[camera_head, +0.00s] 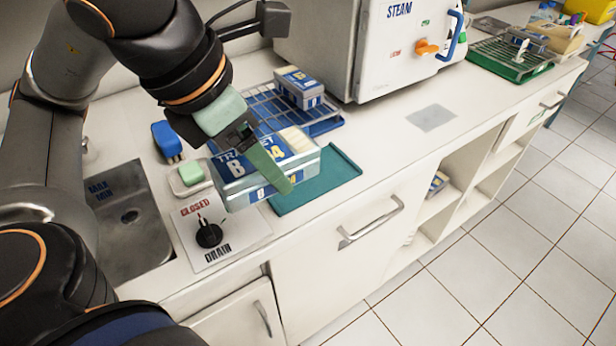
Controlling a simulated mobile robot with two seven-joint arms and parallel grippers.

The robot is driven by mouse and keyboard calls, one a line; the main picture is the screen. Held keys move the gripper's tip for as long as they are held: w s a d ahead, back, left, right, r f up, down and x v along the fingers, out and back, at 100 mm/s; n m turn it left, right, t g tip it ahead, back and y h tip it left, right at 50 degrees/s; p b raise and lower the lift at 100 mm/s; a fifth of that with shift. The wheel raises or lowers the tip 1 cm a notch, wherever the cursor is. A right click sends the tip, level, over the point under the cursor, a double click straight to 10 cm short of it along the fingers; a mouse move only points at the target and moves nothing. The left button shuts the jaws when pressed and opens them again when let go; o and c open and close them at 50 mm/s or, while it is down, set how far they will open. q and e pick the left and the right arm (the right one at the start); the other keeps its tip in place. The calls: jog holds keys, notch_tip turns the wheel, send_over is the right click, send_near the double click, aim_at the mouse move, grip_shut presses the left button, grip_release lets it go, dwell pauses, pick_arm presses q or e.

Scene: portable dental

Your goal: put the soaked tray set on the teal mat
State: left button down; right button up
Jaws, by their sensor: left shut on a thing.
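The tray set (302,161) is a clear-sided box with a blue and white label reading "TRAY SET B" and "4". My left gripper (254,160) is shut on it from above, with one pale green finger across its near side. The tray set hangs over the left part of the teal mat (330,182) and the edge of the drain panel. Whether its underside touches anything is hard to tell. The mat lies flat on the white counter, its left part hidden by the tray set. My right gripper is not in view.
A blue rack (325,124) behind holds another labelled box (299,87). The steam unit (375,50) stands at the back. The sink (130,215), drain panel (222,245), green soap (191,174) and blue brush (167,140) are at left. Counter right of the mat is clear.

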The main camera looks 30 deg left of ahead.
pick_arm(q)
jog(key=shift+w+a, duration=0.1)
jog(key=shift+w, duration=0.15)
jog(key=w+a+f, duration=0.1)
jog(key=w+f, duration=0.2)
jog(key=w, duration=0.1)
jog(key=w+a+f, duration=0.1)
jog(key=w+f, duration=0.2)
jog(key=w, duration=0.1)
jog(key=w+f, duration=0.3)
jog(key=w, duration=0.1)
jog(key=shift+w+a, duration=0.15)
jog(key=shift+a, duration=0.25)
jog(key=shift+w+f, duration=0.15)
jog(key=shift+f, duration=0.05)
jog(key=shift+w+a+f, duration=0.1)
jog(key=shift+w+f, duration=0.05)
jog(key=shift+f, duration=0.75)
jog(key=shift+w+f, duration=0.1)
jog(key=shift+f, duration=0.75)
jog(key=shift+f, duration=0.1)
jog(key=shift+f+b, duration=0.2)
jog(key=shift+b, duration=0.1)
jog(key=shift+c, duration=0.2)
grip_release()
jog(key=shift+r, duration=0.15)
